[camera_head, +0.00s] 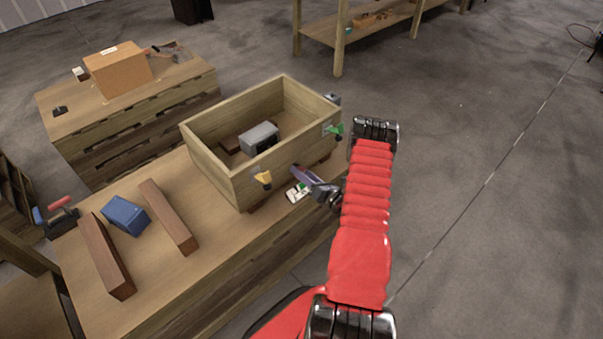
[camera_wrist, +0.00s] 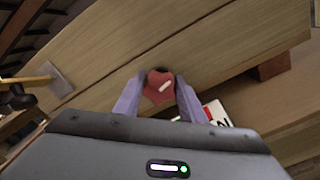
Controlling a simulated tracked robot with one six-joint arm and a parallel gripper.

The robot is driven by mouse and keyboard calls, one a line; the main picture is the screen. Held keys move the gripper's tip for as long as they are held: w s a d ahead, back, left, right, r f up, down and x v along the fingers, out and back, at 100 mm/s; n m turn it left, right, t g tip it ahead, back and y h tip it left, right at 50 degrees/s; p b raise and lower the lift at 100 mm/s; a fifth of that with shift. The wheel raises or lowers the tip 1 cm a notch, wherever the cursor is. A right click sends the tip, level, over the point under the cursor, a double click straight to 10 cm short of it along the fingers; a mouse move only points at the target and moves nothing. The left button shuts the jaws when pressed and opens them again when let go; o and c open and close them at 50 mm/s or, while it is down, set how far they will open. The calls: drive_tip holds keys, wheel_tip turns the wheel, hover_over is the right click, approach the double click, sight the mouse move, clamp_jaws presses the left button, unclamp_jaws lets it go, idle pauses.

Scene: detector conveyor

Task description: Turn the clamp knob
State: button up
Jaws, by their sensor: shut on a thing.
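A red lobed clamp knob (camera_wrist: 158,86) with a pale bar mark sits on the side of a wooden box in the wrist view. My gripper (camera_wrist: 157,92) has its two purple-grey fingers on either side of the knob, shut on it. In the head view my gripper (camera_head: 308,176) reaches the right front wall of the open wooden box (camera_head: 222,178), and the knob is hidden there by the fingers. The pale mark on the knob slants up to the right in the wrist view.
A yellow handle (camera_head: 263,178) and a green handle (camera_head: 334,130) stick out from the same box wall. A grey block (camera_head: 259,137) lies inside the box. A white label card (camera_head: 297,192) lies below my gripper. A blue block (camera_head: 126,215) and wooden bars lie to the left.

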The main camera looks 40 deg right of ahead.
drive_tip(key=shift+f, duration=0.1)
drive_tip(key=o, duration=1.1)
drive_tip(key=shift+c, duration=0.2)
drive_tip(key=shift+s, duration=0.1)
drive_tip(key=s, duration=1.3)
drive_tip(key=shift+s+d, duration=0.2)
drive_tip(key=shift+s, duration=0.15)
